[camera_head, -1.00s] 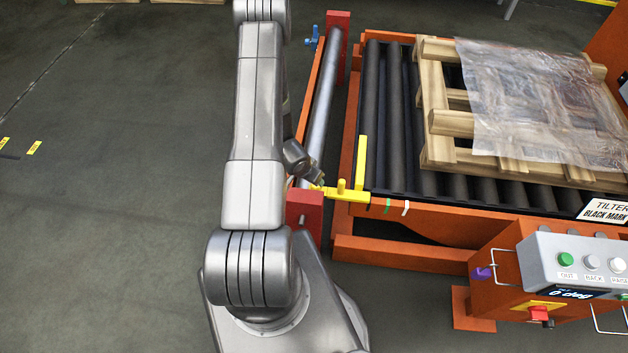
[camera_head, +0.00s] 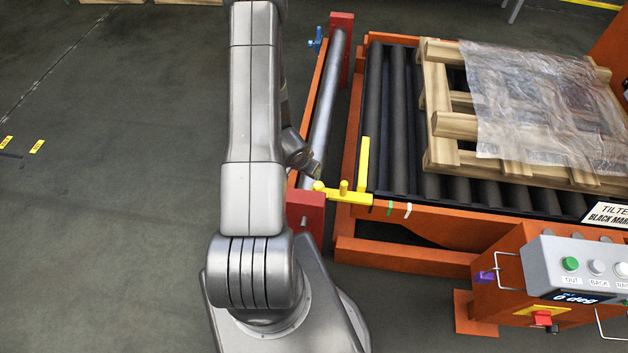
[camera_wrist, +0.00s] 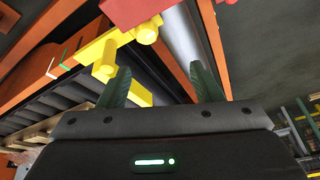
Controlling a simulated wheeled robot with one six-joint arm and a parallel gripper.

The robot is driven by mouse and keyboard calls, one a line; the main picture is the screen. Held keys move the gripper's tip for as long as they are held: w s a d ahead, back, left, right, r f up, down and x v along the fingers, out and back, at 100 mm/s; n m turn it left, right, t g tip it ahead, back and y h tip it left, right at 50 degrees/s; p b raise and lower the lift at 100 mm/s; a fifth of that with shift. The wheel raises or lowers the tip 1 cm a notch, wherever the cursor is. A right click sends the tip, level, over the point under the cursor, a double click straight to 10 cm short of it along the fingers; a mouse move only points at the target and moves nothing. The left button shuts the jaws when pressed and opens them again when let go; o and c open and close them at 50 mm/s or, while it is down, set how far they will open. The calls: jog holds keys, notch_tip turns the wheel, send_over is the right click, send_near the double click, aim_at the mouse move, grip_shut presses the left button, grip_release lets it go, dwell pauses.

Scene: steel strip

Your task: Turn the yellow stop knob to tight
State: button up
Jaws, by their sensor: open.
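The yellow stop (camera_head: 355,198) sits at the near-left corner of the roller bed, with an upright plate, a crossbar and two yellow stubs. One rounded stub (camera_head: 318,186) is at its left end by the red block, and a peg (camera_head: 343,186) stands further right. I cannot tell which stub is the knob. In the wrist view the rounded stub (camera_wrist: 147,33) and peg (camera_wrist: 104,66) are beyond my fingers, up and left. My gripper (camera_wrist: 163,84) is open with nothing between its green fingers. In the head view my arm partly hides it just above the stop.
A red block (camera_head: 305,210) and a silver roller (camera_head: 324,110) lie beside the stop. Black rollers (camera_head: 376,110) carry a wooden pallet (camera_head: 440,125) under clear film. A grey control box (camera_head: 580,265) is at lower right.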

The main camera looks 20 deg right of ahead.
jog(key=w+f+n+t+y+b, duration=0.1)
jog(key=w+f+n+y+b, duration=0.2)
jog(key=w+b, duration=0.45)
notch_tip(320, 180, up, 4)
jog(key=n+g+b, duration=0.4)
jog(key=n+b, duration=0.2)
jog(key=b, duration=1.3)
send_over(319, 185)
notch_tip(319, 185, down, 14)
jog(key=b, duration=0.4)
jog(key=shift+a+r, duration=0.1)
jog(key=shift+c, duration=0.5)
jog(key=c, duration=0.9)
jog(key=shift+m, duration=1)
